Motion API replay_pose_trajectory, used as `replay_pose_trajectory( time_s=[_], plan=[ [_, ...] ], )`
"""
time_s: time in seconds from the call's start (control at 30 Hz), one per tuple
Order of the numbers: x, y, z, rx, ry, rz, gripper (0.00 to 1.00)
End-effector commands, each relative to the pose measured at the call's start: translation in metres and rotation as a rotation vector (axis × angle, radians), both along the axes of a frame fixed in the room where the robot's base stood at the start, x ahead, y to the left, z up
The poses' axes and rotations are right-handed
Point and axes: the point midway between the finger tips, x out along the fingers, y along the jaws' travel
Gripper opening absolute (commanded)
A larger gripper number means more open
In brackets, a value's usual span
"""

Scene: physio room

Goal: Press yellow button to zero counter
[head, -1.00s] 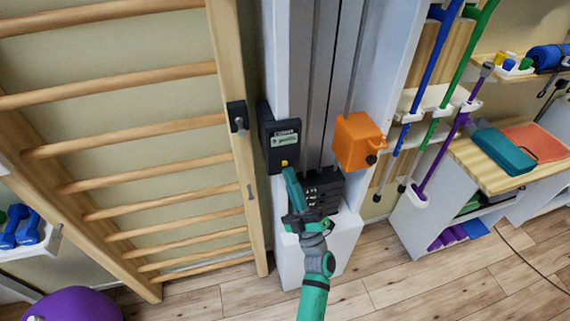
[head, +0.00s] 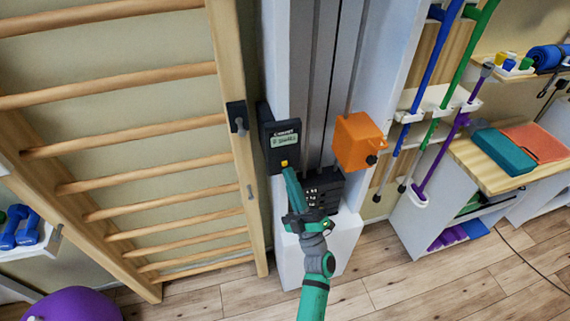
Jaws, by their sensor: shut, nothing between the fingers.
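A black counter box (head: 270,125) with a lit green display (head: 285,140) is mounted on the left side of the white column. Its small yellow button (head: 284,163) shows below the display. My gripper (head: 288,172) is shut and empty. Its green fingers point up along the column, with their tips just below the yellow button in the picture. I cannot tell whether the tips touch the button. The digits on the display are too small to read surely.
An orange block with a black knob (head: 358,141) sits on the column to the right. A black stepped part (head: 322,190) is close beside my fingers. Wooden wall bars (head: 140,135) stand to the left, and a shelf unit (head: 430,215) stands to the right.

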Motion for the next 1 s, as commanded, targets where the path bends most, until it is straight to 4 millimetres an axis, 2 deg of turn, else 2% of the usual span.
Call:
replay_pose_trajectory(
  time_s=[0.67, 1.0],
  plan=[
    [0.0005, 0.0002, 0.0001, 0.000, 0.000, 0.000, 0.00],
    [0.0083, 0.0028, 0.0002, 0.001, 0.000, 0.001, 0.00]
  ],
)
